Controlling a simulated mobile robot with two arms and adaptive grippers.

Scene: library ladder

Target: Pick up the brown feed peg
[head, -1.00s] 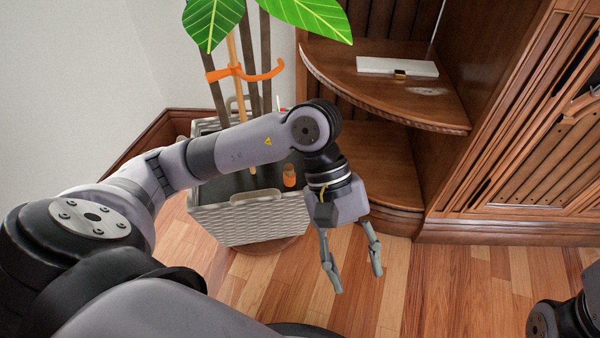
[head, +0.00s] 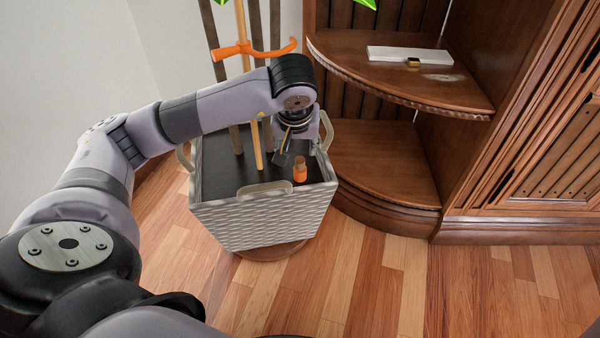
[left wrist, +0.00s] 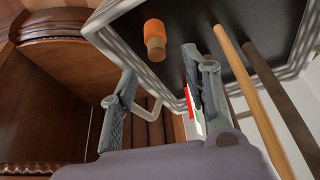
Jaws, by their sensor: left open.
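A small orange peg with a brown end (head: 300,170), the only thing I see that fits the brown feed peg, stands in the dark soil of the planter (head: 262,222), near its front right corner. In the left wrist view the peg (left wrist: 154,38) shows just beyond the space between my fingertips, apart from them. My left gripper (left wrist: 160,64) is open and empty. In the head view it is over the right side of the planter, behind the peg, its fingers partly hidden by its own wrist. My right gripper is not in view.
Plant stems and a stake with an orange tie (head: 255,50) rise from the planter behind and left of my gripper. A wooden corner shelf (head: 385,170) stands close on the right. A red, white and green item (left wrist: 190,108) shows near one finger. The floor in front is clear.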

